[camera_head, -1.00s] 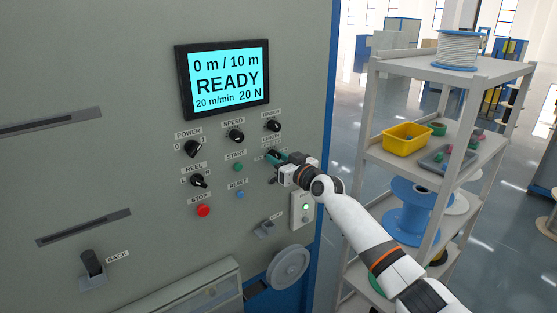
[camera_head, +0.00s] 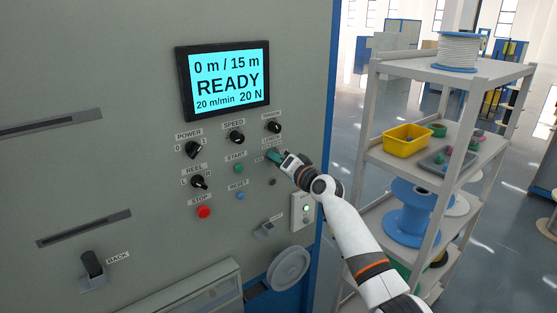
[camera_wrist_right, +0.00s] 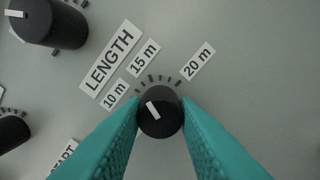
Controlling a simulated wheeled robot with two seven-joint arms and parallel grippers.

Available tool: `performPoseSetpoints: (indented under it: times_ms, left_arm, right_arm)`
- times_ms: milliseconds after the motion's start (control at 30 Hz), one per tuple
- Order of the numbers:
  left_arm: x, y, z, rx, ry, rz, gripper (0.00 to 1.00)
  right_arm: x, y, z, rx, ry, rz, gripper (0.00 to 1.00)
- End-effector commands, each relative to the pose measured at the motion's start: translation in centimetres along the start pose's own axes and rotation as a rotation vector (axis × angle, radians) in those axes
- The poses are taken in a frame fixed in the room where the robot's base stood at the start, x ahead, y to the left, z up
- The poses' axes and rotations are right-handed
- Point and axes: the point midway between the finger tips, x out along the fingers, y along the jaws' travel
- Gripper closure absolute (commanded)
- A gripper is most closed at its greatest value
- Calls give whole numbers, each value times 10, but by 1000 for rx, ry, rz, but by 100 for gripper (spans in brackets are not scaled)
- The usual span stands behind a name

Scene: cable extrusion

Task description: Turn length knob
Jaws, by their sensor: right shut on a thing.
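The length knob (camera_wrist_right: 160,112) is black with a white pointer line, under the LENGTH label (camera_wrist_right: 111,57) in the right wrist view. Marks for 10 m, 15 m and 20 m surround it; its pointer is turned toward the upper left, roughly at the 15 m side. My right gripper (camera_wrist_right: 160,118) has its teal fingers shut on the knob's two sides. In the head view the right gripper (camera_head: 275,157) reaches the panel and hides the knob. The screen (camera_head: 227,79) reads 0 m / 15 m, READY, 20 m/min, 20 N. My left gripper is not in view.
The tension-side knob (camera_head: 274,127), speed knob (camera_head: 236,136), start button (camera_head: 239,168) and reset button (camera_head: 240,195) sit close to my gripper. A red stop button (camera_head: 204,211) is lower left. A shelf rack (camera_head: 452,73) stands right of the machine.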

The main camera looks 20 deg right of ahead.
Motion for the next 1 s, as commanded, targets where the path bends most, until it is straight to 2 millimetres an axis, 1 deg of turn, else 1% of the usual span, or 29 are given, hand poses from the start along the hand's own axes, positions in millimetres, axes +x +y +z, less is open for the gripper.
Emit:
performPoseSetpoints:
  times_ms: [467, 1000]
  left_arm:
    - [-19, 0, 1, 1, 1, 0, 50]
    - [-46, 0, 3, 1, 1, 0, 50]
  right_arm:
    - [0, 3, 3, 454, -4, 2, 96]
    - [0, 4, 4, 949, -3, 3, 96]
